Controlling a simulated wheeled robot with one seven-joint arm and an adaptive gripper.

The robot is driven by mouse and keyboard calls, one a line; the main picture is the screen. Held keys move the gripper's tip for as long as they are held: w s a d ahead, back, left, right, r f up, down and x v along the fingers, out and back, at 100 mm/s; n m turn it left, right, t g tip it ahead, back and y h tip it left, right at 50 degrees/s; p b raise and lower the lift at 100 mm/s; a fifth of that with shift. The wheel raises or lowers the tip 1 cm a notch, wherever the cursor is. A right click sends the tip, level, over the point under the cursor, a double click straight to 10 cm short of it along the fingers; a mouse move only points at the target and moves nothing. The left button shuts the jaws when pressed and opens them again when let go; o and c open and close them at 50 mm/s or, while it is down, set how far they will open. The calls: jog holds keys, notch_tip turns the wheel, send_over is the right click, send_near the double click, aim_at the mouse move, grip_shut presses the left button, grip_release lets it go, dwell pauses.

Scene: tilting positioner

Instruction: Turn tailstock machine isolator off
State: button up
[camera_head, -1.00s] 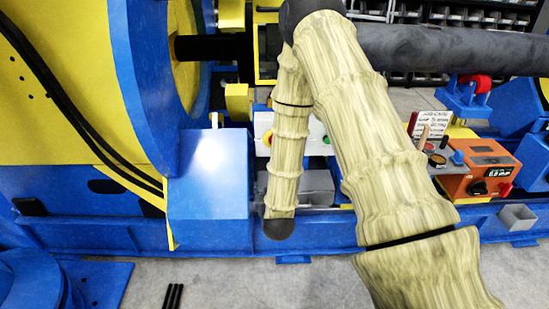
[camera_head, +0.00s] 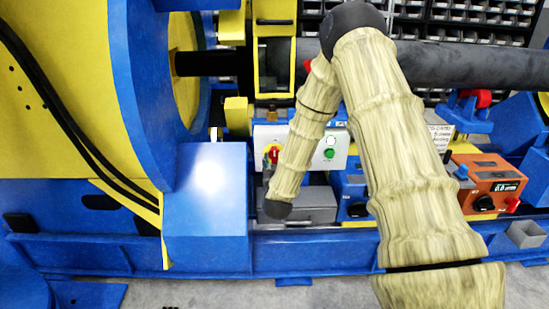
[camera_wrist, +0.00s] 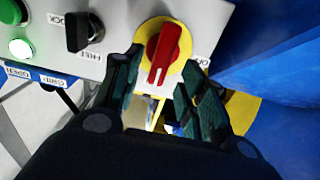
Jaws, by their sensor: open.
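The isolator is a red rotary handle on a round yellow plate (camera_head: 272,153) at the left end of a light grey control box (camera_head: 300,132). In the wrist view the red handle (camera_wrist: 163,55) stands close ahead of my gripper (camera_wrist: 158,75), roughly in line with the handle's long axis. My gripper is open, with one finger to each side below the yellow plate, and holds nothing. I cannot tell whether a fingertip touches the plate. Labels beside the plate are partly covered or unreadable.
On the same box are a black selector knob (camera_wrist: 84,32) and a lit green button (camera_wrist: 21,49). A blue block (camera_head: 208,205) stands left of the box. An orange unit (camera_head: 488,183) and a blue unit (camera_head: 349,191) sit to the right. A dark shaft (camera_head: 460,62) runs above.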

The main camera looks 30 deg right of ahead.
aim_at(275, 157)
jog(key=shift+x, duration=1.85)
grip_shut()
